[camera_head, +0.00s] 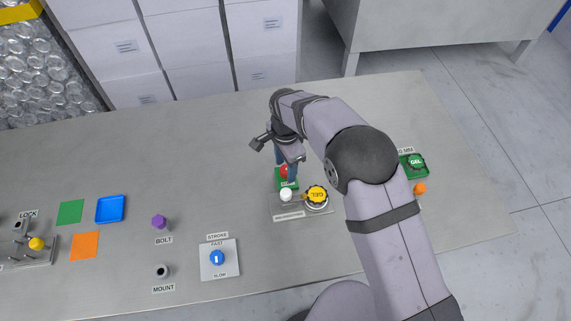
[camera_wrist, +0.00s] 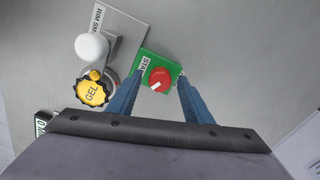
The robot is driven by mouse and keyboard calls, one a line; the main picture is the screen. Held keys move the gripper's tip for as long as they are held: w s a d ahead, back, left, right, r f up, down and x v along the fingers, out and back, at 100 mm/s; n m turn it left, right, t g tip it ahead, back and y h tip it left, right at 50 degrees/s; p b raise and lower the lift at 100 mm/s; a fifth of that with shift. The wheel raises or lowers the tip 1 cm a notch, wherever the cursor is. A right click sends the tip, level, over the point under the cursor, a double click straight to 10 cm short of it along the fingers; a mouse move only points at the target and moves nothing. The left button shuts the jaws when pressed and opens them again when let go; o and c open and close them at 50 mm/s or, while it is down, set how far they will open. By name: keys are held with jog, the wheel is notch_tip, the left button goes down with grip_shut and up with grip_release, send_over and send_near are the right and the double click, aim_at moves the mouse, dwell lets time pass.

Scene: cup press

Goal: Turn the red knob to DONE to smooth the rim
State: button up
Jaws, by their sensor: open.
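The red knob (camera_wrist: 160,79) sits on a green plate (camera_wrist: 148,57) and has a white pointer mark. In the wrist view the label on the plate is partly readable as "STA". In the head view the red knob (camera_head: 284,171) is partly hidden behind my gripper. My gripper (camera_wrist: 158,84) is open, with its blue fingers on either side of the knob. I cannot tell whether the fingers touch it. A DONE label cannot be made out.
Beside the knob stand a white round knob (camera_head: 286,195) and a yellow GEL cap (camera_head: 316,196) on a grey plate. A green GEL piece (camera_head: 416,163) and an orange ball (camera_head: 420,188) lie right of my arm. A blue STROKE dial (camera_head: 217,258) is at front left.

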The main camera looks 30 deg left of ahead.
jog(key=c, duration=1.1)
jog(key=shift+o, duration=0.2)
jog(key=n, duration=0.4)
jog(key=shift+n, duration=0.3)
jog(key=n, duration=0.5)
jog(key=shift+b, duration=0.3)
jog(key=n, duration=0.6)
jog(key=shift+n, duration=0.4)
jog(key=n, duration=0.6)
jog(key=shift+w+n, duration=0.1)
jog(key=shift+n, duration=0.2)
